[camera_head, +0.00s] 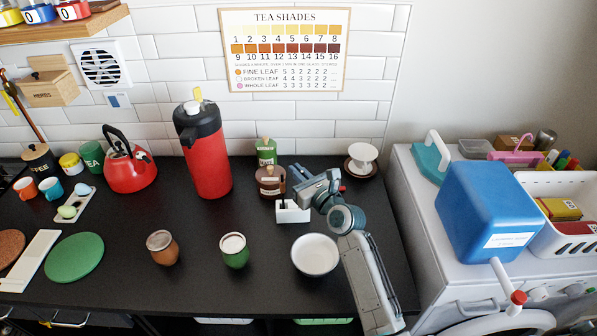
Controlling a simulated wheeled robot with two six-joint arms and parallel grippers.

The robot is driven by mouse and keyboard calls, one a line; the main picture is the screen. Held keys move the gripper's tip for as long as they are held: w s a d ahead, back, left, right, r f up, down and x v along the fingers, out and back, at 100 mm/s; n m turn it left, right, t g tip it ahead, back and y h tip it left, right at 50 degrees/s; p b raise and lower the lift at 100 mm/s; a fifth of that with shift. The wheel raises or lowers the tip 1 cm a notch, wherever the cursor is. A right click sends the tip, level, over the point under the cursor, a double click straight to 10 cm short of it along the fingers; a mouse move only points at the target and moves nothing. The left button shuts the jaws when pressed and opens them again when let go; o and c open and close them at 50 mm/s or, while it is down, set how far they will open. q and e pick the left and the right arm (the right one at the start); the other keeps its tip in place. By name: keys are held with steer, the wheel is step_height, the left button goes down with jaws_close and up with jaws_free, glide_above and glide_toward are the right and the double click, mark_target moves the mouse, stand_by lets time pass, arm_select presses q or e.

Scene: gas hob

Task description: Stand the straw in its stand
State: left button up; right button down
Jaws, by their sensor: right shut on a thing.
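A small white stand (293,212) is on the black worktop, right of the red flask. My right gripper (292,178) is just above it, reaching in from the lower right, and is shut on a thin thing that looks like the straw. A thin dark upright piece (282,192) shows at the stand's left end, below the fingertips. I cannot tell how far it is inside the stand or whether it is the held straw. The wrist partly hides this area. My left gripper is not in view.
A red flask (206,160), brown jar (270,182) and green tin (266,151) stand near the stand. A white bowl (315,254), green cup (235,250) and brown cup (163,247) are in front. The worktop between the cups and flask is clear.

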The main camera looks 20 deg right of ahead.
steer(key=shift+f, duration=0.25)
steer(key=c, duration=1.5)
jaws_free()
steer(key=shift+c, duration=1.3)
steer(key=shift+r, duration=0.1)
step_height(320, 180, up, 9)
steer(key=p, duration=1)
